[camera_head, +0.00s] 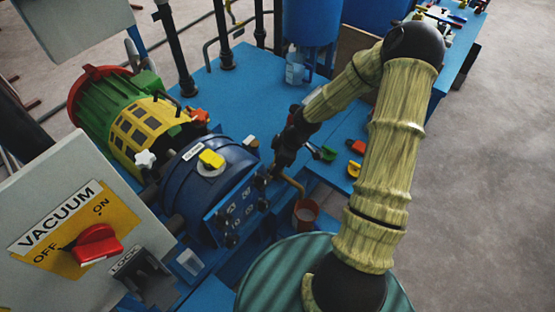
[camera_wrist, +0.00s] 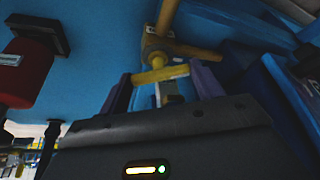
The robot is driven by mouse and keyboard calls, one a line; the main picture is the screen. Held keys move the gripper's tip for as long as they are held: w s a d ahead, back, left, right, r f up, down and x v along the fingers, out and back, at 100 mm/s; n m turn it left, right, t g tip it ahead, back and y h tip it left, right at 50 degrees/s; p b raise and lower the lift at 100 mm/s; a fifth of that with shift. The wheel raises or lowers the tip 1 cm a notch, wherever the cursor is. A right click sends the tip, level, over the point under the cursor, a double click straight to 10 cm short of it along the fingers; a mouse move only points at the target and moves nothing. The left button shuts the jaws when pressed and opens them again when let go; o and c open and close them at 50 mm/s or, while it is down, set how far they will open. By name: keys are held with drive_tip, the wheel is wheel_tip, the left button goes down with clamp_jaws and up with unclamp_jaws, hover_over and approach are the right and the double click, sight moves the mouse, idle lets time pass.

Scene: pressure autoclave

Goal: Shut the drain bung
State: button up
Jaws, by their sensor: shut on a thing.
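A yellow crossbar handle (camera_wrist: 160,74) sits on a round yellow fitting (camera_wrist: 157,52) on a yellow pipe in the wrist view; it appears to be the drain bung. My gripper (camera_wrist: 162,80) has its two dark purple fingers at the ends of this bar and is shut on it. In the head view my gripper (camera_head: 283,158) is low beside the blue vessel (camera_head: 208,178), at its right end. The bung is hidden there behind my gripper, and its exact angle cannot be told.
A bent yellow pipe (camera_head: 292,186) ends above a reddish-brown cup (camera_head: 305,212). The vacuum panel (camera_head: 75,235) with its red knob stands at the left. Small red, green and yellow parts (camera_head: 355,148) lie right of my gripper. The blue table (camera_head: 240,85) is mostly clear behind it.

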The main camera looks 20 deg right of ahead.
drive_tip(key=m+t+b, duration=0.1)
drive_tip(key=m, duration=0.2)
drive_tip(key=shift+a+f+h+b, duration=0.1)
drive_tip(key=shift+h+b, duration=0.25)
drive_tip(key=shift+h, duration=0.05)
drive_tip(key=shift+m+t+b, duration=0.5)
drive_tip(key=shift+m+b, duration=0.15)
drive_tip(key=shift+m, duration=0.75)
drive_tip(key=shift+h, duration=0.3)
drive_tip(key=o, duration=1)
drive_tip(key=shift+s, duration=0.1)
drive_tip(key=p+v, duration=0.7)
drive_tip(key=v, duration=1)
drive_tip(key=shift+r+p, duration=0.35)
